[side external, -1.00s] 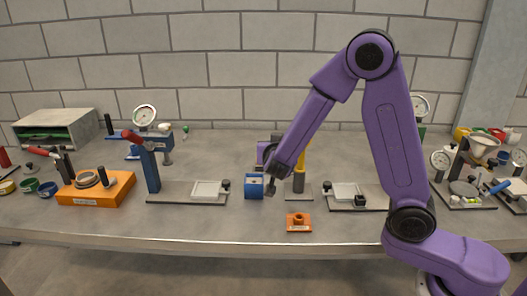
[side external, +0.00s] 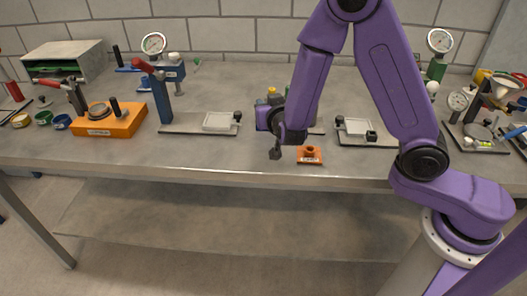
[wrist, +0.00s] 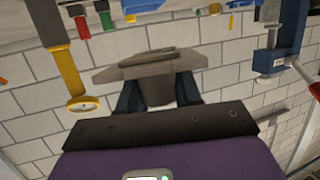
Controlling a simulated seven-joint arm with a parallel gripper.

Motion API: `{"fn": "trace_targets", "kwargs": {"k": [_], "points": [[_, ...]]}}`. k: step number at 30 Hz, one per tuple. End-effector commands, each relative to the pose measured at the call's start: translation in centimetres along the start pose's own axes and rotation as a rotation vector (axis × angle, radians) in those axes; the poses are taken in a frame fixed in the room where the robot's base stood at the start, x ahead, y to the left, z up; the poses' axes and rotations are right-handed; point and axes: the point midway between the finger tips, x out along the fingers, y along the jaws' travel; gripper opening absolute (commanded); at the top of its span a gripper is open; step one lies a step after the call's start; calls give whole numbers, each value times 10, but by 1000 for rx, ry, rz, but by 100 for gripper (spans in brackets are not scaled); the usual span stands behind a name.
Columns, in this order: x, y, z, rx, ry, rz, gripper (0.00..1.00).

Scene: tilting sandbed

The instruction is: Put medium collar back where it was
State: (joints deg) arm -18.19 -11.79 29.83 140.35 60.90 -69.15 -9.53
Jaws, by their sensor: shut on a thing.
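My gripper (side external: 276,153) hangs low over the front edge of the bench, left of a small orange labelled block (side external: 309,155). It is shut on a small grey piece, which shows between the dark fingers in the wrist view (wrist: 152,62). I cannot tell from its shape whether this is the medium collar. The orange block has a raised round part on top and stands apart from the gripper. Yellow (side external: 20,121), green (side external: 43,117) and blue (side external: 61,122) rings lie at the far left. No label marks one as medium.
A larger orange base (side external: 108,122) with a ring and post stands at left. A plate with a blue upright (side external: 163,97) is nearer the middle. Bare bench surrounds the small orange block.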

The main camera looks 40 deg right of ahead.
Motion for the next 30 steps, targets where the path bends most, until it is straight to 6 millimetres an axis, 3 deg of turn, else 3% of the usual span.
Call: {"fn": "trace_targets", "kwargs": {"k": [3,8,18,30], "points": [[1,-14,18,-13,-13,-53,3],[1,-23,30,-18,-21,-89,3],[11,-24,66,-19,-23,-94,3],[19,-24,94,-19,-24,-92,3]]}}
